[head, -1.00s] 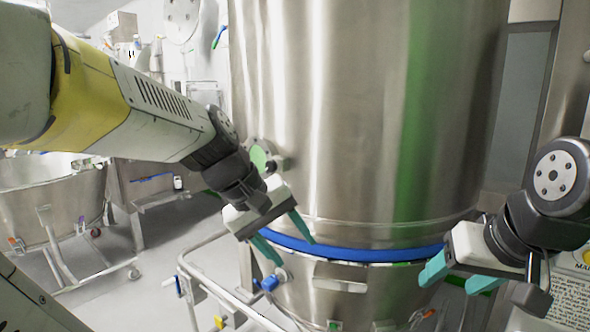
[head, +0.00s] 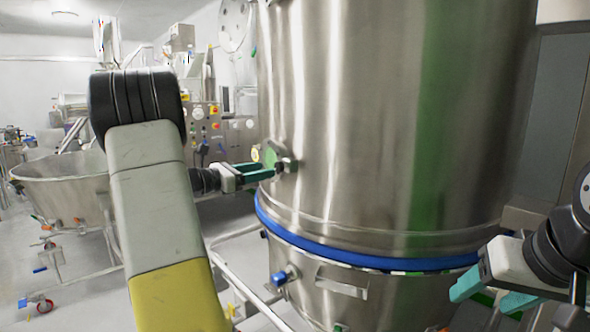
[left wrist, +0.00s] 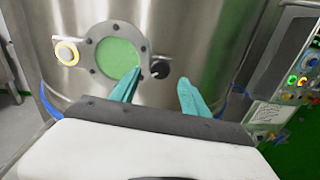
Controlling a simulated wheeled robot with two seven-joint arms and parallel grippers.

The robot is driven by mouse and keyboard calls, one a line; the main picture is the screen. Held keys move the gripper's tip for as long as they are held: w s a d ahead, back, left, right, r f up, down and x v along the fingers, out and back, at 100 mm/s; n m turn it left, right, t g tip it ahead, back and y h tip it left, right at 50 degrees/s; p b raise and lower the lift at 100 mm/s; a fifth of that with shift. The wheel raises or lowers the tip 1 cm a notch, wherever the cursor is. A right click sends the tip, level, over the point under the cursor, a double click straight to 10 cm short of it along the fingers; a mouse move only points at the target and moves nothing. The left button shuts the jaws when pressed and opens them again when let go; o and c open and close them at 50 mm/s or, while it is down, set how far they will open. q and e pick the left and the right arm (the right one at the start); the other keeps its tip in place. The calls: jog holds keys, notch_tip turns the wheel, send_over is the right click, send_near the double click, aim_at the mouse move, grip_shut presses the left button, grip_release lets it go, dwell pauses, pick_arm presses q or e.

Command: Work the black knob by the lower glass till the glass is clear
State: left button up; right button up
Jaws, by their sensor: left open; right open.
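The round lower glass (left wrist: 118,58) sits in a bolted steel flange on the vessel wall and looks an even, dull green. The black knob (left wrist: 160,69) is just right of the flange in the left wrist view. In the head view the glass (head: 269,156) is seen edge-on and the knob is partly hidden by my fingers. My left gripper (head: 275,170) is open, its teal fingers pointing at the wall, one on each side of the knob in the left wrist view; I cannot tell whether they touch it. My right gripper (head: 486,294) is open and empty at lower right.
The steel vessel (head: 365,110) fills the middle, with a blue clamp band (head: 335,253) around it. A yellow-ringed fitting (left wrist: 67,53) is left of the glass. A control panel (left wrist: 296,75) stands right. A steel bowl (head: 62,180) stands at left.

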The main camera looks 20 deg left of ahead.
aim_at(277, 167)
pick_arm(q)
jog(key=x, duration=0.5)
jog(key=shift+w+d, duration=0.1)
grip_shut()
